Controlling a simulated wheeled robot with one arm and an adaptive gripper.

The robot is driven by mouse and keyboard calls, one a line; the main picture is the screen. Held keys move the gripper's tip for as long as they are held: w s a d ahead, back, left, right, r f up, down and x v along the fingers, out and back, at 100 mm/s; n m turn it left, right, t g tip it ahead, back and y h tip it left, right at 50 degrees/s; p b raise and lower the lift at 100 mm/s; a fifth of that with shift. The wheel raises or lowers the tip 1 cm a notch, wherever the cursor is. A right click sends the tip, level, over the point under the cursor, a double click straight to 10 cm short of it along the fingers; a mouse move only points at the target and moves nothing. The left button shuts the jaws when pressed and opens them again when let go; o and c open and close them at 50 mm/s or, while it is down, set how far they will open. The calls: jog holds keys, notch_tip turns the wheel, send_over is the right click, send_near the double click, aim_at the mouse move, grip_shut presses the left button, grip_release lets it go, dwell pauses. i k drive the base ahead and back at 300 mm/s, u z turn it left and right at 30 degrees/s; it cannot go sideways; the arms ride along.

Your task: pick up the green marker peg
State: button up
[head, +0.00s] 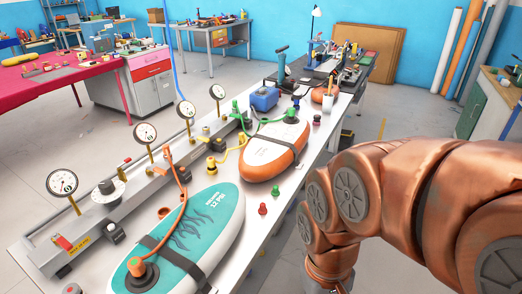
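A small green peg (276,192) stands on the white table (254,231) near its right edge, between the two boards. A similar red peg (262,208) stands just to its lower left, apart from it. My copper-coloured arm comes in from the right and bends down past the table's right side. My gripper is below the bottom edge of the picture, so its state is hidden.
A teal board (218,207) lies in front of the pegs and an orange-edged white board (270,152) behind them. Gauges (62,182) line a rail on the left. The tabletop around the pegs is clear.

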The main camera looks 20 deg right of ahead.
aim_at(275, 191)
jog(key=u, duration=2.75)
jog(key=k, duration=0.7)
jog(key=z, duration=1.7)
